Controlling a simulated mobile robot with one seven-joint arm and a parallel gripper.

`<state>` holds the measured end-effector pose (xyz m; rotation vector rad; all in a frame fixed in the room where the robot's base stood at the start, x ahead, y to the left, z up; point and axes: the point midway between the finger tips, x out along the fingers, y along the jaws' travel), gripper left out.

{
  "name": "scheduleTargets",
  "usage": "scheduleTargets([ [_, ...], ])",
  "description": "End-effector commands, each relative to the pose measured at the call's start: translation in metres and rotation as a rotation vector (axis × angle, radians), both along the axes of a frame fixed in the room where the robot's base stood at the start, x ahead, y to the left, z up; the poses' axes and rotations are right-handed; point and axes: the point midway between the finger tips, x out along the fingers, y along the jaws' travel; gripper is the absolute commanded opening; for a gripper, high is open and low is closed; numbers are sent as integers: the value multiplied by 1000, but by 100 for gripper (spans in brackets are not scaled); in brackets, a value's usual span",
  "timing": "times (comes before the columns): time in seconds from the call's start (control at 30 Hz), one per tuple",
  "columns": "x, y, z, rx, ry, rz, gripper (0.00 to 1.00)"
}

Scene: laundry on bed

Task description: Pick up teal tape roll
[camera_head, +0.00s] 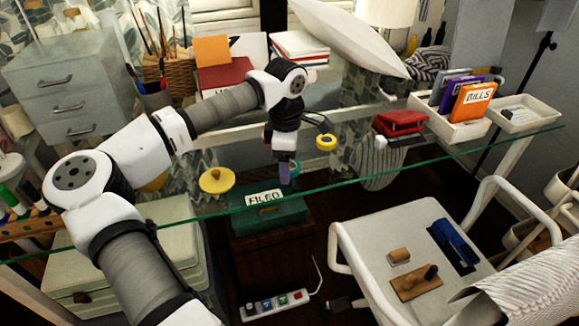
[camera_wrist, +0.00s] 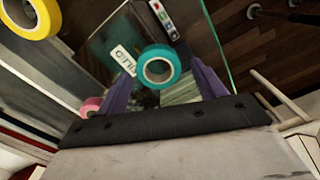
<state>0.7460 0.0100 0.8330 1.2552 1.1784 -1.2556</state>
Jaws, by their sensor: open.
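The teal tape roll (camera_wrist: 147,78) lies flat on the glass tabletop in the wrist view, its hole facing up at the camera. It sits between the two purple fingers of my gripper (camera_wrist: 163,72), near their tips. My gripper is open and holds nothing. I cannot tell whether either finger touches the roll. In the head view my gripper (camera_head: 285,172) points down over the glass, and only a small teal edge of the roll (camera_head: 295,168) shows behind the finger.
A pink roll (camera_wrist: 92,106) shows left of the fingers. The glass table's front edge (camera_head: 350,174) is near. The red box (camera_head: 400,122) stands right.

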Motion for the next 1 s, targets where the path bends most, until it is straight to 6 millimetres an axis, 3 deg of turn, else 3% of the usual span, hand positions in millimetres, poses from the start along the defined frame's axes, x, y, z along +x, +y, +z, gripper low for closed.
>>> scheduleTargets([
  [0.1, 0, 0, 0, 0, 0, 0, 66],
  [0.47, 0, 0, 1, 1, 0, 0, 21],
  [0.77, 0, 0, 3, 1, 0, 0, 21],
  [1.0, 0, 0, 30, 2, -3, 0, 21],
])
